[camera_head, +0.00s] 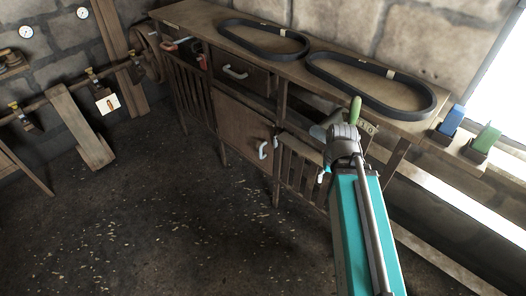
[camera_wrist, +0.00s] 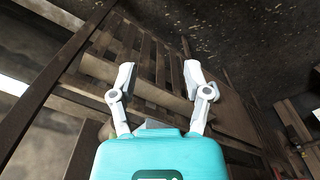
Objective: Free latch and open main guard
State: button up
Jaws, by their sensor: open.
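A wooden bench front holds a solid brown door (camera_head: 240,125) with a pale handle (camera_head: 263,150); the door looks shut. Slatted panels flank it, one at left (camera_head: 188,92) and one at right (camera_head: 298,178). I cannot tell which of these is the main guard, and no latch is clearly made out. My gripper (camera_head: 323,175) is by the right slatted panel, mostly hidden behind my arm. In the wrist view my gripper (camera_wrist: 160,76) is open, its fingers apart with nothing between the tips. Slats (camera_wrist: 148,52) and a pale wooden rail (camera_wrist: 130,85) lie beyond it.
Two black belts (camera_head: 262,37) (camera_head: 370,85) lie on the bench top (camera_head: 190,14). A drawer handle (camera_head: 235,72) and red handles (camera_head: 178,45) are at left. Blue (camera_head: 452,120) and green (camera_head: 486,138) blocks stand at right.

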jog(key=shift+d, duration=0.35)
jog(key=shift+w+f, duration=0.1)
jog(key=w+a+f+m+t+h+b, duration=0.2)
jog(key=w+a+f+t+h+b, duration=0.15)
jog(key=w+f+b, duration=0.8)
jog(key=w+a+f+m+t+h+b, duration=0.2)
jog(key=w+f+h+b, duration=0.3)
jog(key=f+b, duration=0.7)
jog(key=w+a+f+t+b, duration=0.3)
jog(key=w+a+b, duration=0.1)
jog(key=a+b, duration=0.5)
jog(key=w+a+f+m+t+b, duration=0.1)
jog(key=w+a+f+t+b, duration=0.3)
jog(key=a+b, duration=0.5)
jog(key=w+a+f+t+b, duration=0.3)
jog(key=w+a+f+b, duration=0.1)
jog(key=a+b, duration=0.5)
jog(key=w+b, duration=0.1)
jog(key=b, duration=0.1)
jog(key=shift+w+m+b, duration=0.2)
jog(key=shift+m+b, duration=0.1)
jog(key=shift+b, duration=0.05)
jog(key=shift+w+d, duration=0.1)
jog(key=shift+w, duration=0.05)
